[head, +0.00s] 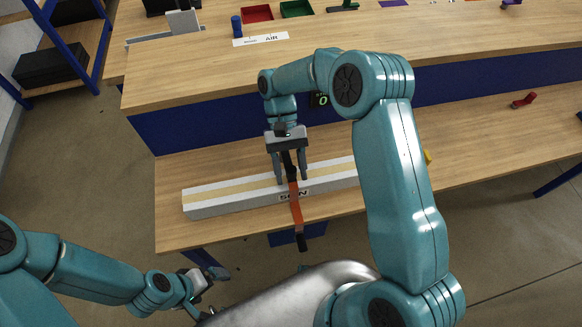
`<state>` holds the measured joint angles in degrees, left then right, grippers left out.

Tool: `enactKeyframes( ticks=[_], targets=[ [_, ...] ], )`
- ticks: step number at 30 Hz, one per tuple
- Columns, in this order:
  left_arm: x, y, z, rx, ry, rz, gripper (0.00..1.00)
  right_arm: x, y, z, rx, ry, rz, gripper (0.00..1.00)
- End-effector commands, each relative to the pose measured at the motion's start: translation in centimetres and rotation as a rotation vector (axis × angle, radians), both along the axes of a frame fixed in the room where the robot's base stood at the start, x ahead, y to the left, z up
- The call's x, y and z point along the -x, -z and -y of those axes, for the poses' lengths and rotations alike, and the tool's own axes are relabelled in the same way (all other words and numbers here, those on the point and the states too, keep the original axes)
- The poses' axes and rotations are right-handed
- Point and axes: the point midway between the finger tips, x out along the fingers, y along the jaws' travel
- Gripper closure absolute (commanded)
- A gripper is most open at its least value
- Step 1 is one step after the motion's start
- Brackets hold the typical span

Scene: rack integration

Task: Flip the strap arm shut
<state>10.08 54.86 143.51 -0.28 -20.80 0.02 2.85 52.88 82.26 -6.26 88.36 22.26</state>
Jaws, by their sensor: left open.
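The strap arm (295,205) is an orange-red lever with a black end. It lies across a long white-and-tan bar (225,198) on the lower bench, and its black end hangs past the bar's front side. My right gripper (291,179) points down over the bar. Its two fingers stand apart on either side of the strap arm's upper part, and I see gaps beside it. The strap's far end is hidden under the gripper. My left gripper (208,289) is open and empty at the lower left, in front of the bench edge and away from the strap arm.
The raised rear shelf (190,85) holds a blue cylinder (236,26), a red tray (257,13) and a green tray (296,9). A red part (524,100) lies at the right. The bench left of the bar is clear.

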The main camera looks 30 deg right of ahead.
Motion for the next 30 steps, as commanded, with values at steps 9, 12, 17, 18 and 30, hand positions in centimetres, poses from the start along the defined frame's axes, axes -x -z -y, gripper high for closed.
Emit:
enactKeyframes(
  ticks=[9,12,17,18,30],
  targets=[
    [0.0,0.1,0.0,0.0,0.0,0.0,0.02,-0.6,-0.4,0.2,0.001,0.001,0.007,0.49],
    [0.0,0.4,0.0,0.0,0.0,0.0,0.02,-1.8,-1.4,0.4,0.002,0.001,0.009,0.49],
    [0.0,0.6,0.0,0.0,0.0,0.0,0.02,-4.2,-3.9,1.0,0.001,0.001,0.01,0.49],
    [0.0,0.6,0.0,0.0,0.0,0.0,0.02,-4.7,-4.6,1.2,0.002,0.001,0.009,0.49],
    [0.0,-2.3,0.0,0.0,0.0,0.0,0.02,-8.0,-8.5,2.0,0.0,0.0,0.002,0.49]
  ],
)
